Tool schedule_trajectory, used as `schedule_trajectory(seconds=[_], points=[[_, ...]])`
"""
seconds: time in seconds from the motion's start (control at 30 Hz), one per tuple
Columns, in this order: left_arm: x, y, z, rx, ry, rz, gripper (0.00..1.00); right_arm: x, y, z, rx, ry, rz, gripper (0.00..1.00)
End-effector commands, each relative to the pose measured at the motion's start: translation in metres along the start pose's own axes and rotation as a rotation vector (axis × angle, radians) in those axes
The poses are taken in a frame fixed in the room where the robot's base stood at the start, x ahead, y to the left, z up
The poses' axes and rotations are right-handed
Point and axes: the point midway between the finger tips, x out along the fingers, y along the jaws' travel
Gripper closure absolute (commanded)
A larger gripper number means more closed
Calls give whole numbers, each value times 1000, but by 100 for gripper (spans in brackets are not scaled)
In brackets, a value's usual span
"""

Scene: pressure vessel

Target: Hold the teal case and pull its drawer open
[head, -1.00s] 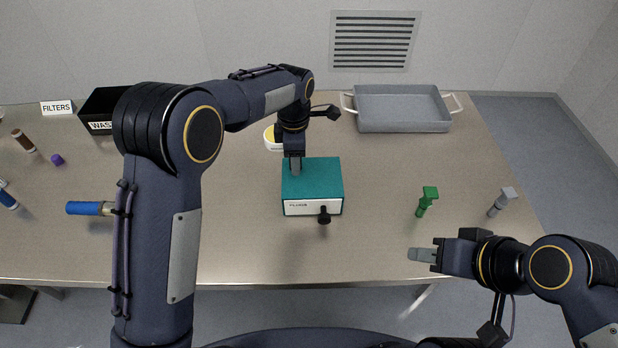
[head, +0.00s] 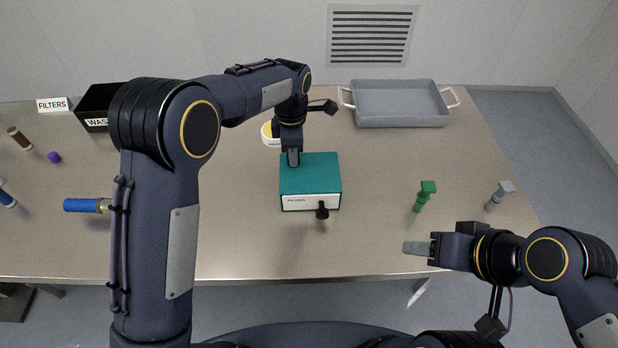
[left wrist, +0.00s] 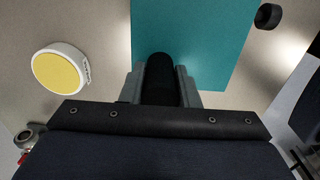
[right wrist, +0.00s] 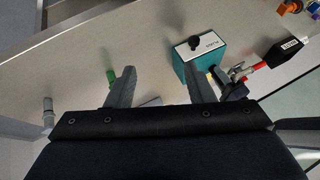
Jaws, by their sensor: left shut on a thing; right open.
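The teal case (head: 312,178) stands on the metal table in the middle of the head view. Its white drawer front (head: 300,203) faces me with a black knob (head: 322,211), and no gap shows at the drawer. My left gripper (head: 293,160) comes down on the case's rear left top. In the left wrist view its fingers (left wrist: 160,78) are closed around a dark rounded part by the teal top (left wrist: 200,35). My right gripper (head: 418,248) is open and empty over the table's front edge, right of the case. The knob (right wrist: 194,43) also shows in the right wrist view.
A green piece (head: 425,195) and a grey piece (head: 499,195) stand right of the case. A grey tray (head: 400,120) is at the back right. A yellow-topped round container (head: 267,134) is behind the case. The table in front of the case is clear.

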Motion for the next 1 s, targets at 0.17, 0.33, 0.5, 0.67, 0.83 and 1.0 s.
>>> schedule_trajectory(seconds=[0.17, 0.33, 0.5, 0.67, 0.83, 1.0], points=[[0, 0, 0, 0, 0, 0, 100, 15, 0, 8, -156, -113, 24, 50], [0, 0, 0, 0, 0, 0, 100, 42, 3, 23, -531, -334, 87, 50], [0, 0, 0, 0, 0, 1, 100, 68, 7, 31, -993, -555, 172, 50], [0, 0, 0, 0, 0, 1, 100, 91, 7, 30, -1449, -740, 269, 50], [0, 0, 0, 0, 0, 1, 100, 116, -5, 21, -1947, -913, 403, 50], [0, 0, 0, 0, 1, 1, 100, 142, -30, 12, -2446, -1068, 585, 50]])
